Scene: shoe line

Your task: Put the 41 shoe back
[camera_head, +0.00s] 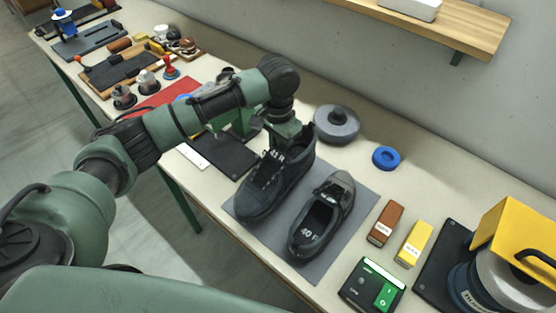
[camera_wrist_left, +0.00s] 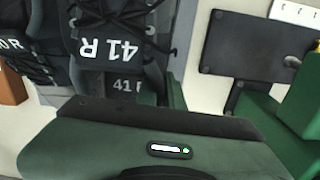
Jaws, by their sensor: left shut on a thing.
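The black 41 shoe (camera_head: 262,190), marked "41 R", is at the left part of the grey mat (camera_head: 352,244). My left gripper (camera_head: 289,133) is shut on its heel end, from above. In the left wrist view the 41 shoe (camera_wrist_left: 118,72) fills the upper middle, its label upside down, close against the gripper. I cannot tell whether its sole touches the mat. The black 40 shoe (camera_head: 324,212) stands on the mat just right of it; a part of it (camera_wrist_left: 22,60) shows at the wrist view's left edge. My right gripper is not in view.
A black plate (camera_head: 228,157) lies left of the mat. A grey round disc (camera_head: 337,125) and a blue ring (camera_head: 386,158) lie behind. Brown (camera_head: 385,222) and yellow (camera_head: 413,243) blocks and a green-switch box (camera_head: 372,287) stand to the right. A wooden shelf (camera_head: 460,28) hangs above.

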